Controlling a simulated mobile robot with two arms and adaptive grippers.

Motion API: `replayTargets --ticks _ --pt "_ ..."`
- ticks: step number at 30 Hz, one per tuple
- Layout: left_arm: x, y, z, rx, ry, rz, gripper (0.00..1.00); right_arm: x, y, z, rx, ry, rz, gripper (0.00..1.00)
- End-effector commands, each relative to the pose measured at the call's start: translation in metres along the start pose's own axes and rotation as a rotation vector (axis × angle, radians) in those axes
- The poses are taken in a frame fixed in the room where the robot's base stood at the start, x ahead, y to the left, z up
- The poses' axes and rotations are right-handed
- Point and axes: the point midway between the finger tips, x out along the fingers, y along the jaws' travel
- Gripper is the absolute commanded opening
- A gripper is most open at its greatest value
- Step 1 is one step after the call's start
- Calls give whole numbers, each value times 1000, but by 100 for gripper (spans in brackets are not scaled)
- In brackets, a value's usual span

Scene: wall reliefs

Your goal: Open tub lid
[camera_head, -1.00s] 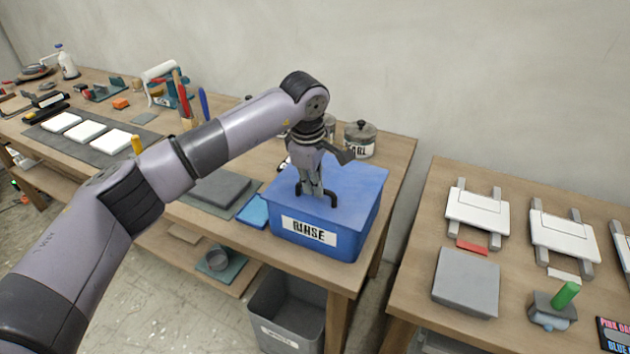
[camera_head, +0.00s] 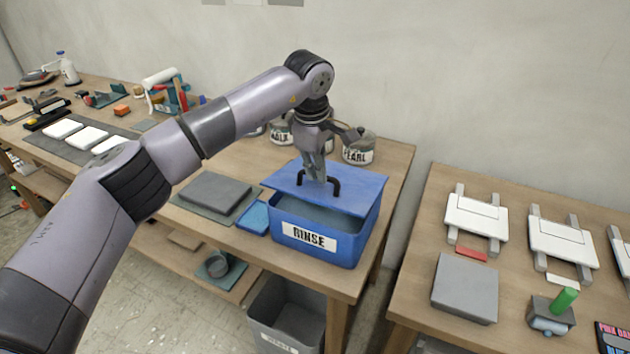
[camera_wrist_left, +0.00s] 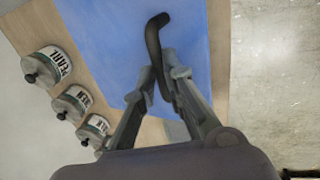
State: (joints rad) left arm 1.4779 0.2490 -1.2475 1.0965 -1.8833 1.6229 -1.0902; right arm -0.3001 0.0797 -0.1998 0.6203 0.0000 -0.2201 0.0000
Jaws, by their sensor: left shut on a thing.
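The blue tub (camera_head: 345,250) with the RINSE label stands on the wooden bench near its right front corner. Its blue lid (camera_head: 355,196) is raised and shifted toward the back, so the front of the tub is uncovered and grey-blue contents show inside. My left gripper (camera_head: 319,181) is above the lid, shut on its dark handle (camera_head: 337,187). In the left wrist view the fingers (camera_wrist_left: 163,90) close on the dark handle (camera_wrist_left: 153,40) over the blue lid (camera_wrist_left: 110,45). My right gripper is not in view.
Several lidded jars (camera_head: 357,148) stand behind the tub, close to the lid's back edge. A grey slab (camera_head: 213,190) and a small blue tray (camera_head: 252,217) lie left of the tub. A grey bin (camera_head: 285,315) stands below. A second bench (camera_head: 415,290) is at the right.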

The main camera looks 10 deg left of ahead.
Motion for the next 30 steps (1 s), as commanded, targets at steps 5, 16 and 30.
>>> replayTargets --ticks 5,16,30 --pt "-24 26 0 -4 3 10 0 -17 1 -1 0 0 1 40" --pt "-39 54 -1 -5 5 5 0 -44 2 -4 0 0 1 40" --pt "-38 63 -1 -1 4 2 0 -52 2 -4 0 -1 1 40"
